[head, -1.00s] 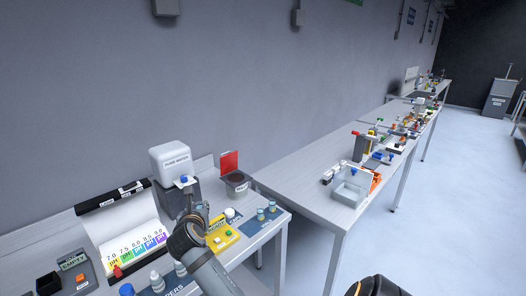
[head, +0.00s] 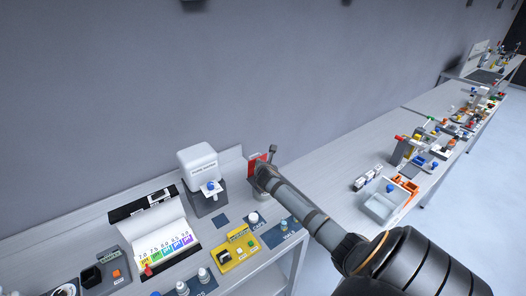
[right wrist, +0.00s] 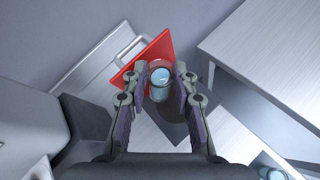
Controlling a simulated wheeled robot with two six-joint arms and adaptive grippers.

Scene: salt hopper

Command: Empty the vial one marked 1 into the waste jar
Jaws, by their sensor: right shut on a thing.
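My right gripper (right wrist: 160,88) is shut on a clear glass vial (right wrist: 160,82) holding pale blue liquid; no mark on it is readable. In the head view my right gripper (head: 262,170) is in front of a red panel (head: 255,163), which also shows behind the vial in the right wrist view (right wrist: 135,75). The waste jar is not clearly visible in the head view, where the gripper and arm cover that spot. A dark grey shape (right wrist: 174,124) lies beneath the vial in the wrist view; I cannot tell whether it is the jar. My left gripper is not in view.
The pure water dispenser (head: 199,165) stands left of the gripper. A yellow tray (head: 235,253), a white cap (head: 253,218) and a blue mat (head: 281,239) with a vial (head: 284,226) are in front. A pH chart (head: 165,240) is left. Another table extends right.

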